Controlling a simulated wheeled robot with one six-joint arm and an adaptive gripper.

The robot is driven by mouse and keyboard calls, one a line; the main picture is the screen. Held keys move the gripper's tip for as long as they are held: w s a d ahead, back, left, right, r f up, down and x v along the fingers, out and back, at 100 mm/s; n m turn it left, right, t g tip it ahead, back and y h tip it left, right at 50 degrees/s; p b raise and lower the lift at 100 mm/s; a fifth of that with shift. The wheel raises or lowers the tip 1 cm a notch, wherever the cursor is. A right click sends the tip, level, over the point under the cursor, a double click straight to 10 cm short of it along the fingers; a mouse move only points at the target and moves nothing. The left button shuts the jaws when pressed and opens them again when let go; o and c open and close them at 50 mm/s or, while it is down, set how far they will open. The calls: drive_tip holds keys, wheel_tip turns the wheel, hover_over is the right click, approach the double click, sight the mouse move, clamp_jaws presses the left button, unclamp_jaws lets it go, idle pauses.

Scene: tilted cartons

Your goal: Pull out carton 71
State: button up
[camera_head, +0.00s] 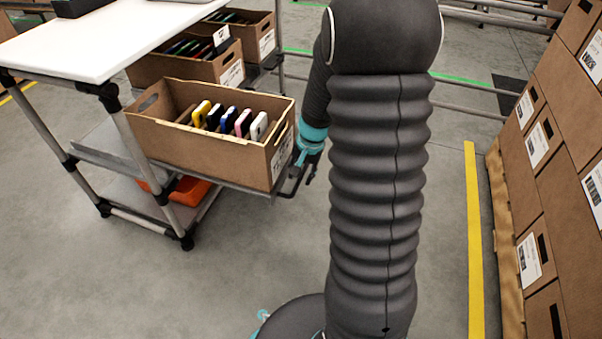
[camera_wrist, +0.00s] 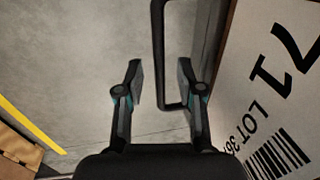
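Carton 71 (camera_head: 205,140) is a brown open-top box on a tilted shelf of the cart, with several coloured items standing inside. Its white end label reads 71 in the wrist view (camera_wrist: 270,85), on the right. A black bar handle (camera_wrist: 157,45) sticks out beside the carton's end; in the head view it shows at the shelf's front corner (camera_head: 290,190). My gripper (camera_wrist: 160,72) is open at the handle, whose left bar appears between the fingers. Contact cannot be told. In the head view my gripper (camera_head: 303,172) is beside the carton's label end, partly hidden by my arm.
Two similar cartons (camera_head: 185,68) (camera_head: 262,38) stand behind on the cart. A white tabletop (camera_head: 95,40) is above left, an orange bin (camera_head: 188,188) below. Stacked cartons (camera_head: 545,150) stand at right behind a yellow floor line (camera_head: 473,240). The floor in front is clear.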

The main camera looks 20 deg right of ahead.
wheel_tip(320, 180, up, 12)
drive_tip(key=s+d, duration=0.1)
drive_tip(key=shift+s+d+f, duration=0.15)
drive_tip(key=shift+s+d, duration=0.1)
drive_tip(key=shift+d, duration=0.05)
idle(0.5)
